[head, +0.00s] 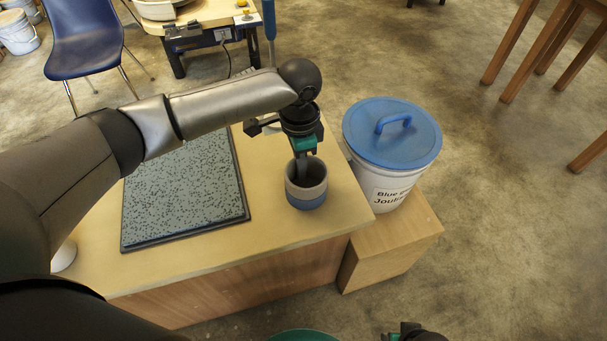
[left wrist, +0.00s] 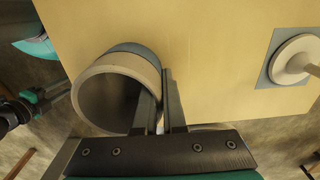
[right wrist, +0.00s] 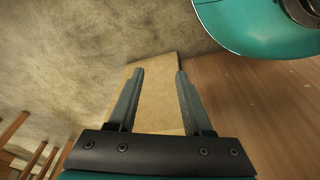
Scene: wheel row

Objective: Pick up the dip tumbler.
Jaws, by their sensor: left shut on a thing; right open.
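The dip tumbler (head: 307,197), a small cup with a pale grey upper part and a blue-grey base, stands upright near the right end of the wooden bench. It also shows in the left wrist view (left wrist: 125,62), open mouth towards the camera. My left gripper (head: 301,165) is over it from above, shut on its wall, with one finger inside the mouth and the other outside (left wrist: 165,85). The tumbler seems to be on the bench top; I see no clear gap. My right gripper (right wrist: 160,85) is open and empty, low in front of the bench.
A speckled dark board (head: 185,195) lies on the bench (head: 270,240) left of the tumbler. A white bucket with a blue lid (head: 391,132) stands close on the right, on a wooden box (head: 400,240). A teal round object (right wrist: 255,25) is near my right gripper.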

